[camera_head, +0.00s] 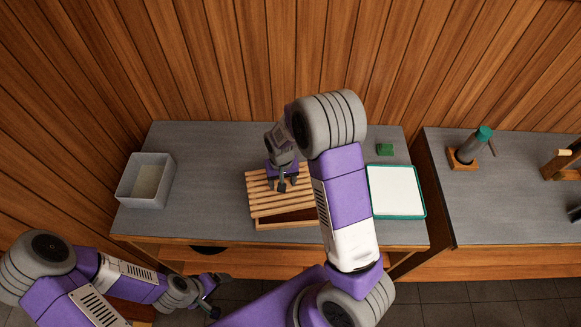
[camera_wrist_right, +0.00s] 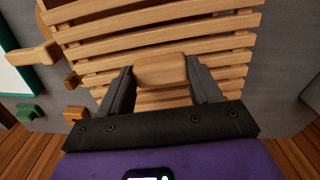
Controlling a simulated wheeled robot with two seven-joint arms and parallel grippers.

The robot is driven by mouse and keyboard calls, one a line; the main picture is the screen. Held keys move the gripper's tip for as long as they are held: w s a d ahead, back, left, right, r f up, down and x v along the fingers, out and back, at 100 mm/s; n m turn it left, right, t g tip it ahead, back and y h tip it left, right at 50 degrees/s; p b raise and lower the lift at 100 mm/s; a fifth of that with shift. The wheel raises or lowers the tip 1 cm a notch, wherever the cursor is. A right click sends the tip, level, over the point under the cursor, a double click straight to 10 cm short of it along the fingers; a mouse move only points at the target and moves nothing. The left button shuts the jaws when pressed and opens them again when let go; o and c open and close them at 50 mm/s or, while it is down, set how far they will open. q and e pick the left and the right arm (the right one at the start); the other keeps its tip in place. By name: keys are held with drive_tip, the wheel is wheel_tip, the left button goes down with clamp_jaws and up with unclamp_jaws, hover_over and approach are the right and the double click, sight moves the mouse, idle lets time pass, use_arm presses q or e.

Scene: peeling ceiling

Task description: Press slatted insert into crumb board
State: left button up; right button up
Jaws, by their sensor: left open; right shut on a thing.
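The slatted insert (camera_head: 262,203) is a pale wooden rack of parallel slats, lying askew over the crumb board (camera_head: 272,225), a shallow wooden tray on the grey table. A dark gap of the board's inside shows along the near side. My right gripper (camera_head: 282,186) is above the insert; in the right wrist view it is shut on the insert's wooden grip block (camera_wrist_right: 160,70), with slats (camera_wrist_right: 150,22) beyond. My right arm hides the right end of insert and board. My left gripper (camera_head: 210,292) is open and empty, low in front of the table's near edge.
A grey open bin (camera_head: 133,196) stands at the table's left. A white board with a green rim (camera_head: 397,190) and a green block (camera_head: 385,149) are at the right. A second table beyond a gap holds a green-capped bottle (camera_head: 474,145). The table between bin and insert is clear.

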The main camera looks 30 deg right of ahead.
sight(291, 189)
drive_tip(key=shift+s+d+r+m+p, duration=0.1)
drive_tip(key=shift+s+d+m+p, duration=0.1)
drive_tip(key=shift+d+p, duration=0.35)
drive_tip(key=shift+s+d+r+m+p, duration=0.1)
drive_tip(key=shift+d+m+p, duration=0.15)
drive_tip(key=shift+p, duration=0.45)
drive_tip(key=shift+s+d+f+p, duration=0.25)
drive_tip(key=shift+d+f+p, duration=0.05)
drive_tip(key=shift+d+p, duration=0.2)
use_arm(q)
wheel_tip(291, 189, up, 5)
drive_tip(key=shift+f, duration=0.1)
use_arm(e)
drive_tip(key=shift+f, duration=0.1)
use_arm(q)
drive_tip(key=shift+f, duration=0.1)
use_arm(e)
drive_tip(key=shift+a, duration=0.1)
use_arm(q)
drive_tip(key=shift+f+b, duration=2.35)
drive_tip(key=shift+b, duration=0.2)
use_arm(e)
drive_tip(key=shift+f, duration=2.8)
use_arm(q)
drive_tip(key=shift+f+b, duration=0.7)
use_arm(e)
drive_tip(key=shift+f, duration=0.75)
